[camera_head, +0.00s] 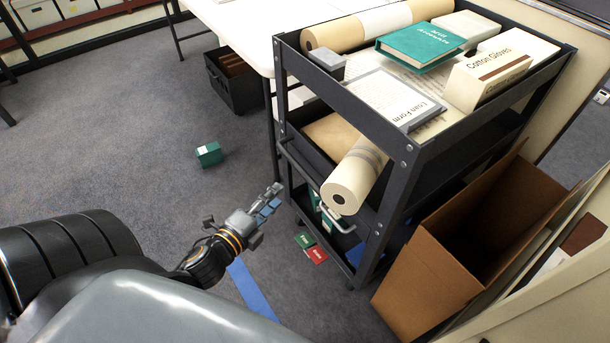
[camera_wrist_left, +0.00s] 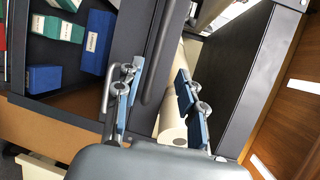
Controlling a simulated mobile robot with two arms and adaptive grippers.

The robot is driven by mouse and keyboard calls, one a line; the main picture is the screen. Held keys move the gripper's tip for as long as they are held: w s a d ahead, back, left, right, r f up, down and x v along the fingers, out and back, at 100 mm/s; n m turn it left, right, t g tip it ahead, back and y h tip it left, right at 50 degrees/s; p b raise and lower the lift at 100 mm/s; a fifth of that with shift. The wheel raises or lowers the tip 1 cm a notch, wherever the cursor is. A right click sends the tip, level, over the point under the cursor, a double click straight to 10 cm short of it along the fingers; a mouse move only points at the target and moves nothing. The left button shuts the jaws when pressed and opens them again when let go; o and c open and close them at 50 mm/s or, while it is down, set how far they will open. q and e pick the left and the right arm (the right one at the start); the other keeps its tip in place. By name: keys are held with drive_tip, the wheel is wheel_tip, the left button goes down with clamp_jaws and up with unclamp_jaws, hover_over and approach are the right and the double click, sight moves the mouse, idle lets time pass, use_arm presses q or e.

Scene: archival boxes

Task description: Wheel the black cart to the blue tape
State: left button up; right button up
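The blue tape (camera_head: 250,290) is a strip on the carpet in front of the cart, partly hidden by my arm. My left gripper (camera_head: 270,197) is open just short of the handle; in the left wrist view its fingers (camera_wrist_left: 158,100) are apart, with the bar appearing between them. My right gripper is out of view.
An open cardboard box (camera_head: 425,275) stands close at the cart's right. A white table (camera_head: 235,25) and a black crate (camera_head: 240,92) are behind. A green box (camera_head: 208,154) and a red item (camera_head: 317,255) lie on the floor. The carpet at left is mostly clear.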

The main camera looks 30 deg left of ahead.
sight(301, 169)
use_arm(q)
drive_tip(key=w, duration=0.4)
drive_tip(key=w+f+b, duration=0.1)
drive_tip(key=w, duration=0.3)
drive_tip(key=w+f, duration=0.1)
drive_tip(key=w, duration=0.3)
drive_tip(key=shift+w+a+f+b, duration=0.1)
drive_tip(key=shift+w+f+b, duration=0.15)
drive_tip(key=shift+w+b, duration=0.15)
clamp_jaws()
